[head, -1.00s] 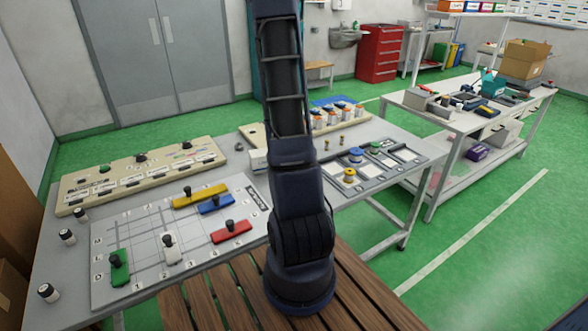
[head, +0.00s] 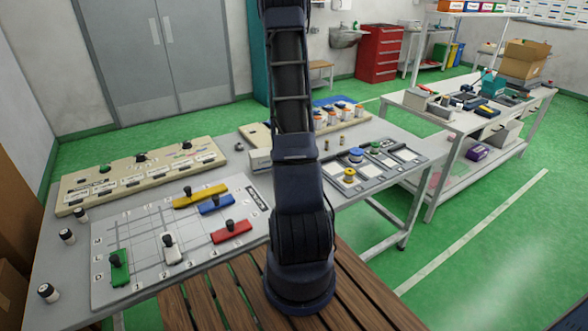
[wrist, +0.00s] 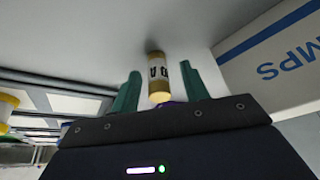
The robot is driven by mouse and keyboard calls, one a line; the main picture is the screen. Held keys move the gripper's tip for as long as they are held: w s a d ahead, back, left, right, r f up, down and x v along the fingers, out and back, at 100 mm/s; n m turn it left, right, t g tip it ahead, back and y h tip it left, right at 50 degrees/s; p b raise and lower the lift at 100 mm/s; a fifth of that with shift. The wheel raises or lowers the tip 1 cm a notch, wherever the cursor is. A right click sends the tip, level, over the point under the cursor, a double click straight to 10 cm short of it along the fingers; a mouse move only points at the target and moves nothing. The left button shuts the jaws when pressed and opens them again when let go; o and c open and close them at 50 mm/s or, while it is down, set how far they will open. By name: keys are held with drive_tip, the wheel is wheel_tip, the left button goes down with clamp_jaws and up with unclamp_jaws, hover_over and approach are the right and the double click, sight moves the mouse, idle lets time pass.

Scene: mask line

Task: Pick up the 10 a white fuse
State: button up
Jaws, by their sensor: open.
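Whether the fuse touches the palm I cannot tell. In the head view my arm hides the gripper and this fuse.
A box lettered "MPS" (wrist: 270,62) stands close to the right finger. A tray (head: 376,172) with yellow and blue round pieces is right of my arm. A board with coloured handled pieces (head: 130,235) is left. Several orange-and-white cylinders (head: 335,116) stand behind.

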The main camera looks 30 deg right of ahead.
drive_tip(key=shift+c, duration=0.3)
clamp_jaws()
